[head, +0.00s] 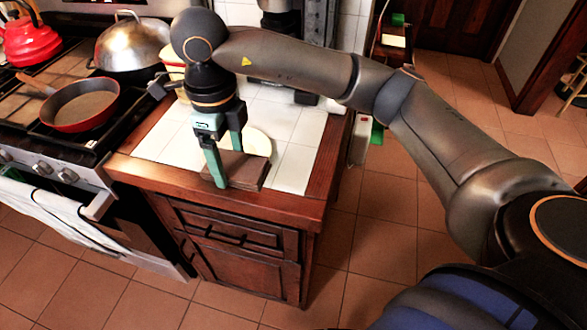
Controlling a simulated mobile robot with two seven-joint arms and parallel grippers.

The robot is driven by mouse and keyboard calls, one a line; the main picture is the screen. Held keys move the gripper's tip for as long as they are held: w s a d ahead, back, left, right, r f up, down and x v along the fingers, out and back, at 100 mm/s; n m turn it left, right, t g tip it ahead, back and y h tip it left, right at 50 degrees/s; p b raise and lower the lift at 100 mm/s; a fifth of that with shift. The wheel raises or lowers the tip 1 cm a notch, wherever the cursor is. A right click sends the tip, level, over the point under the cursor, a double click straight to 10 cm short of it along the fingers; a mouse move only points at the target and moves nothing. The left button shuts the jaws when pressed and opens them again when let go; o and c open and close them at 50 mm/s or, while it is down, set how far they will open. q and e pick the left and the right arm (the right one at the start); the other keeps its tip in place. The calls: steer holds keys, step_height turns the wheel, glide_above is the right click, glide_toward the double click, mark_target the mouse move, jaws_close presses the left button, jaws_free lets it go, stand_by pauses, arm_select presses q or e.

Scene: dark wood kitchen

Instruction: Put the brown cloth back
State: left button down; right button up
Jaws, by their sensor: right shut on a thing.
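The brown cloth (249,173) is a flat, folded dark brown piece at the front edge of the white-tiled counter (292,178). My right gripper (228,166) points down from above, with its green fingers at the cloth's left part, and is shut on it. Part of the cloth is hidden behind the fingers. I cannot tell whether the cloth rests on the tiles or is slightly lifted. My left gripper is not in view.
A pale round plate (259,143) lies just behind the cloth. The stove at left holds a red frying pan (80,106), a domed metal pan (133,43) and a red kettle (28,42). A white towel (58,214) hangs on the oven. The tiled floor (372,232) right of the counter is clear.

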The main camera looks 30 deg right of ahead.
steer(key=d+f+p, duration=0.1)
steer(key=d+f, duration=0.2)
steer(key=d, duration=0.4)
glide_above(289, 185)
steer(key=f, duration=0.5)
steer(key=shift+a, duration=0.35)
steer(key=f, duration=0.1)
steer(key=f+p, duration=0.1)
steer(key=f, duration=0.1)
steer(key=shift+s+d+f, duration=0.1)
steer(key=shift+d, duration=0.25)
steer(key=shift+f, duration=0.35)
steer(key=shift+f, duration=0.2)
steer(key=o, duration=1)
